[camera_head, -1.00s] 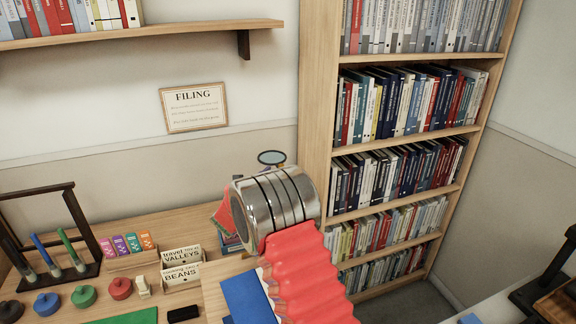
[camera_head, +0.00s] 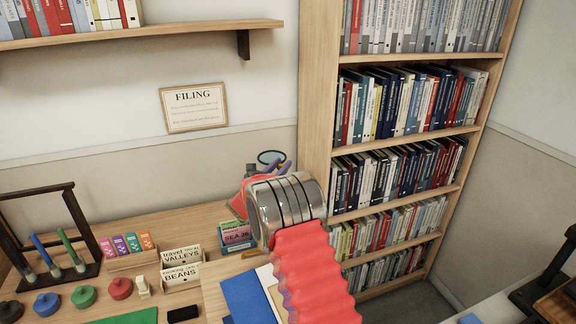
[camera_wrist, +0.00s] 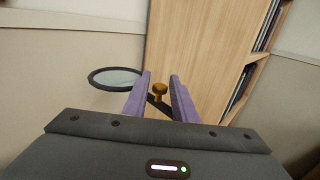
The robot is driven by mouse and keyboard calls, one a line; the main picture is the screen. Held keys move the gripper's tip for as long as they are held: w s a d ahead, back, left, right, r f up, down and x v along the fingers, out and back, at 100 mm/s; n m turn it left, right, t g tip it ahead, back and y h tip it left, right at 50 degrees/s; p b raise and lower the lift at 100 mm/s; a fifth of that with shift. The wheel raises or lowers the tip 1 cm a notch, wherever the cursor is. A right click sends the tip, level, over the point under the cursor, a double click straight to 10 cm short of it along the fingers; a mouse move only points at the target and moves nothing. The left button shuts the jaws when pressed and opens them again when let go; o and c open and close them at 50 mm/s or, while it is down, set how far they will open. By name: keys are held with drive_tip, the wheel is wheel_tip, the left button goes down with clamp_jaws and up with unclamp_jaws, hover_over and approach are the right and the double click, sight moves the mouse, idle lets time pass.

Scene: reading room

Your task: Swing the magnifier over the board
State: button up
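The magnifier (camera_wrist: 116,78) has a round, dark-rimmed lens on a dark arm with a brass knob (camera_wrist: 158,91). In the head view the magnifier (camera_head: 269,157) shows at the back of the desk, just left of the bookcase, mostly hidden behind my arm. My gripper (camera_wrist: 160,84) has purple fingers and is open. In the wrist view the knob appears between the fingers with gaps on both sides, and the lens is left of them. A green flat piece (camera_head: 125,316) lies at the bottom edge of the head view; I cannot tell whether it is the board.
A tall bookcase (camera_head: 316,122) stands right of my gripper. Small books, one reading SEA 38 (camera_head: 236,235), stand left of my wrist. Stamps (camera_head: 120,288), label cards (camera_head: 182,262) and a pen rack (camera_head: 84,225) are on the desk (camera_head: 150,230). A blue folder (camera_head: 246,298) lies in front.

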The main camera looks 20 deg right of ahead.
clamp_jaws()
